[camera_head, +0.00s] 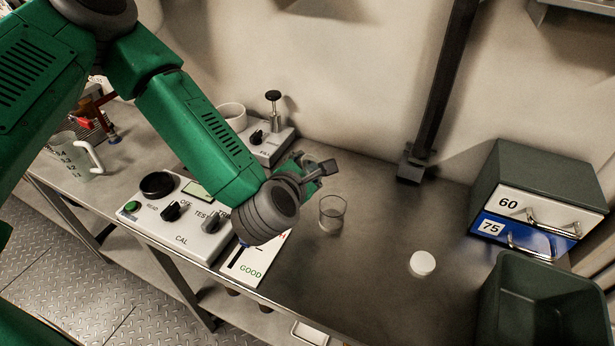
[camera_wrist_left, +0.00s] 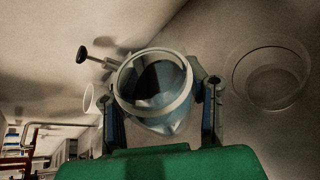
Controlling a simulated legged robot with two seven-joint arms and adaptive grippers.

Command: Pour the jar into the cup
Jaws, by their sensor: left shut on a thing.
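In the wrist view an open-mouthed jar (camera_wrist_left: 178,112) with a pale rim sits between the two fingers of my left gripper (camera_wrist_left: 160,88), which is shut on it. Something dark shows inside the jar. In the head view my left gripper (camera_head: 308,173) is above the bench, and my own wrist hides most of the jar. A clear glass cup (camera_head: 332,213) stands upright on the bench, just right of and below the gripper. The glass cup also shows in the wrist view (camera_wrist_left: 270,78), right of the jar and apart from it. My right gripper is not in view.
A white lid-like disc (camera_head: 422,263) lies on the bench. A control box (camera_head: 175,215) and a card (camera_head: 252,262) lie left; drawers (camera_head: 540,195) and a green bin (camera_head: 545,300) stand right. A white mug (camera_head: 232,115) and a jug (camera_head: 75,157) stand further left.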

